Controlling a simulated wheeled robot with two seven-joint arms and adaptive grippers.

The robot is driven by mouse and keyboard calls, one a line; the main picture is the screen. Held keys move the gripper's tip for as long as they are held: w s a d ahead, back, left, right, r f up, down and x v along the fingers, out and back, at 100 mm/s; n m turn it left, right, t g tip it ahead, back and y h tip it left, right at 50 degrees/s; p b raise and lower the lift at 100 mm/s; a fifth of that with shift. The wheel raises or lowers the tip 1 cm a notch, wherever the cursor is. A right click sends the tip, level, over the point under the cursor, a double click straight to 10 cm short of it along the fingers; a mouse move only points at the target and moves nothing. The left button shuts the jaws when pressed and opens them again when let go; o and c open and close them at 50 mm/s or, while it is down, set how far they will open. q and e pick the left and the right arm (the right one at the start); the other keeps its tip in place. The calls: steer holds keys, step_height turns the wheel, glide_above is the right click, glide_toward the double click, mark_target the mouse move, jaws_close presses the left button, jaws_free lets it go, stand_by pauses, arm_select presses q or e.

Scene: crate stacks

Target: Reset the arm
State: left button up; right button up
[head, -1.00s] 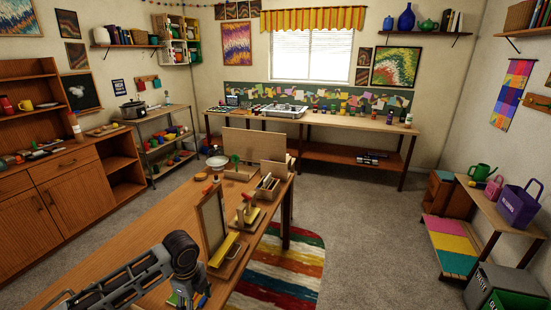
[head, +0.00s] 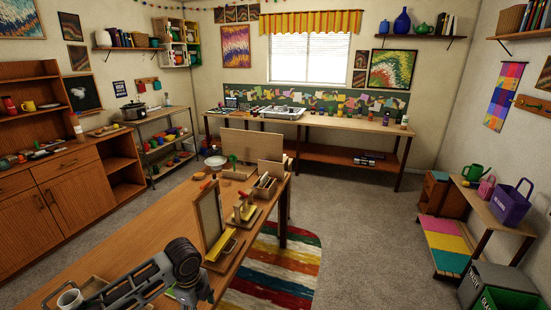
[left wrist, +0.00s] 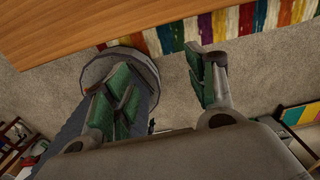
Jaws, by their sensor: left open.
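My left arm comes in from the lower left of the head view, over the near end of the wooden worktable (head: 140,245). Its gripper is not clearly visible there. In the left wrist view my left gripper (left wrist: 163,75) is open, its green-padded fingers wide apart with only grey carpet between them. The edge of a wooden top (left wrist: 110,25) and the striped rug (left wrist: 235,22) show beyond the fingertips. My right gripper is in neither view.
An upright framed board (head: 211,220) and a small yellow-based stand (head: 245,215) are farther along. Grey carpet (head: 365,240) is clear to the right.

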arm_select(q)
steer(key=s+d+n+t+h, duration=0.2)
steer(key=s+d+n, duration=0.6)
steer(key=d, duration=0.2)
steer(key=s+a+n+t+y, duration=0.1)
steer(key=s+a+n+y, duration=0.1)
steer(key=s+a+n, duration=0.75)
step_height(320, 180, down, 33)
steer(key=s+n+g, duration=0.1)
steer(key=n, duration=0.1)
steer(key=s+a+f, duration=0.2)
steer(key=s+f, duration=0.8)
steer(key=s, duration=0.1)
steer(key=s+a+f+g, duration=0.1)
steer(key=s+a+f, duration=0.1)
steer(key=s+f, duration=0.8)
steer(key=shift+s+f, duration=0.25)
steer(key=shift+s, duration=0.7)
